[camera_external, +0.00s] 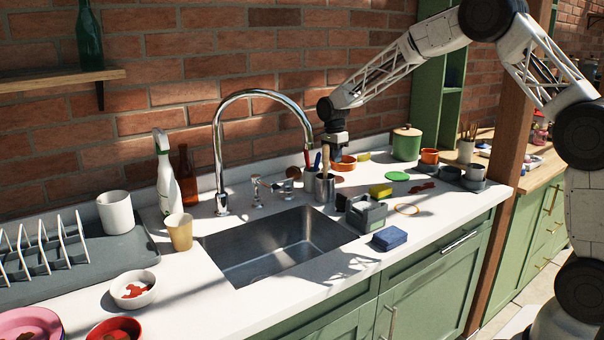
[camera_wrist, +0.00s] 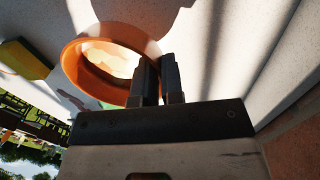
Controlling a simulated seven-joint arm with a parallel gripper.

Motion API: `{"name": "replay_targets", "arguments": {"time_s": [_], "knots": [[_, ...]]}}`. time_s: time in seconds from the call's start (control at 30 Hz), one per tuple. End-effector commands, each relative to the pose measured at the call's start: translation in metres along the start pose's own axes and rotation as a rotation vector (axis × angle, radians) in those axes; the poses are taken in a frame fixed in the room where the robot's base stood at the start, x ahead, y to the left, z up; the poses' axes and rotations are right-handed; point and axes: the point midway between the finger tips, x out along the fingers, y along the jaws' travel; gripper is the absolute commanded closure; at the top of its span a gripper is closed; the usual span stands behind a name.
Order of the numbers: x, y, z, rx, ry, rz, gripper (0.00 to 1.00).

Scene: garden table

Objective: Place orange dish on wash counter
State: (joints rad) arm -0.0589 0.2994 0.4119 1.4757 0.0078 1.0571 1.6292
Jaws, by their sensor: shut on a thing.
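The orange dish (camera_external: 343,163) is at the back of the white wash counter (camera_external: 405,229), behind the utensil cup and near the brick wall. It is a round, low dish. In the wrist view the dish (camera_wrist: 86,76) fills the upper left, with its rim running to the fingers. My gripper (camera_external: 334,153) is over the dish's left edge, and its fingertips are partly hidden in the outside view. In the wrist view my gripper (camera_wrist: 155,84) is shut on the dish's rim, its fingers close together. I cannot tell whether the dish touches the counter.
A metal utensil cup (camera_external: 325,187) and the tap (camera_external: 219,165) stand close in front and left. The sink (camera_external: 270,245) is open.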

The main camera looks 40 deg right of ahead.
Motion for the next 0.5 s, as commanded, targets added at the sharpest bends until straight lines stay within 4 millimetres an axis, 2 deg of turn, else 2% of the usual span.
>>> {"name": "replay_targets", "arguments": {"time_s": [0.2,0.5], "knots": [[0.000,-0.023,0.002,0.000,0.000,0.001,1.00],[-0.001,-0.030,0.002,0.000,0.000,0.000,1.00]]}}
